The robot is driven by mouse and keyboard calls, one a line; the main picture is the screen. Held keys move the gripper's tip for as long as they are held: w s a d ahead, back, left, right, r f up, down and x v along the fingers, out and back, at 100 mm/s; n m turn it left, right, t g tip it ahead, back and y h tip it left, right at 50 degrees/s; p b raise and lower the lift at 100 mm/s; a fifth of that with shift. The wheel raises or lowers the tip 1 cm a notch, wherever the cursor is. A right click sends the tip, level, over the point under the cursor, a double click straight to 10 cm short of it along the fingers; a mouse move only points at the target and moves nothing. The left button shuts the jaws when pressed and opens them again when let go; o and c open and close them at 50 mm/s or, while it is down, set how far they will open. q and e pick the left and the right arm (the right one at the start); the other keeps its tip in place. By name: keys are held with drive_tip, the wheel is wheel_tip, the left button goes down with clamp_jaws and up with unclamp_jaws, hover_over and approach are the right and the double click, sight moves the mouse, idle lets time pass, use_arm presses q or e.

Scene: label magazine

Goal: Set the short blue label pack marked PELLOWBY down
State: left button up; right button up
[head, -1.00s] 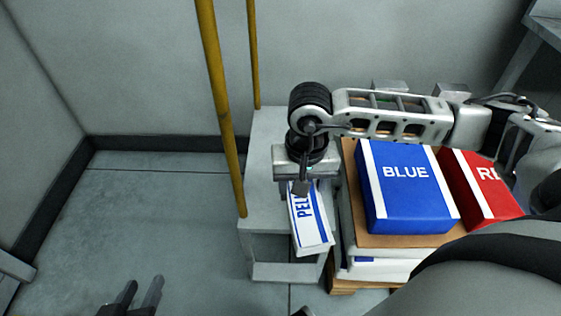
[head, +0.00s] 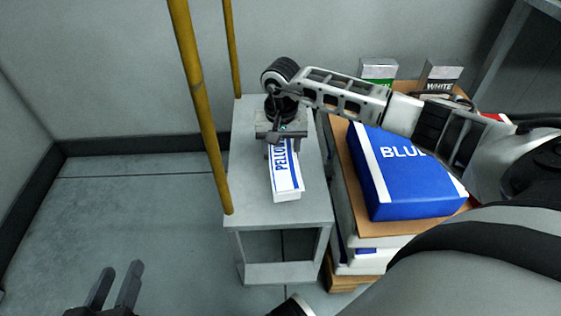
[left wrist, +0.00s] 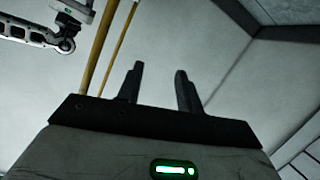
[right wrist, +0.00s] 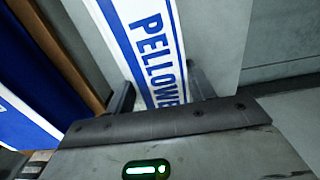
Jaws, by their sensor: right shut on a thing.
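The PELLOWBY label pack (head: 286,176) is a white and blue pack over the top of a small grey stand (head: 240,165). It also shows in the right wrist view (right wrist: 150,45), between the fingers. My right gripper (head: 279,140) comes from above and is shut on the end of the pack. I cannot tell whether the pack touches the stand. My left gripper (head: 115,285) is low at the left of the head view, open and empty; the left wrist view (left wrist: 160,88) shows its fingers apart.
A stack with a blue pack marked BLUE (head: 400,180) on top stands right of the grey stand. Yellow poles (head: 205,110) rise along the stand's left side. The floor at left is clear.

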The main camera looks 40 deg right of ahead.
sight(280, 156)
drive_tip(key=shift+w+d+f, duration=0.15)
drive_tip(key=shift+w+f, duration=0.25)
drive_tip(key=shift+f, duration=0.05)
wheel_tip(280, 156, down, 3)
drive_tip(key=shift+r+b, duration=0.2)
drive_tip(key=shift+b, duration=0.5)
drive_tip(key=shift+f, duration=0.45)
use_arm(q)
drive_tip(key=shift+w+d+r+n+t+h, duration=0.1)
drive_tip(key=shift+d+r+n+t+h, duration=0.25)
drive_tip(key=shift+r+n+h, duration=0.1)
use_arm(e)
drive_tip(key=o, duration=1.2)
drive_tip(key=shift+c, duration=0.2)
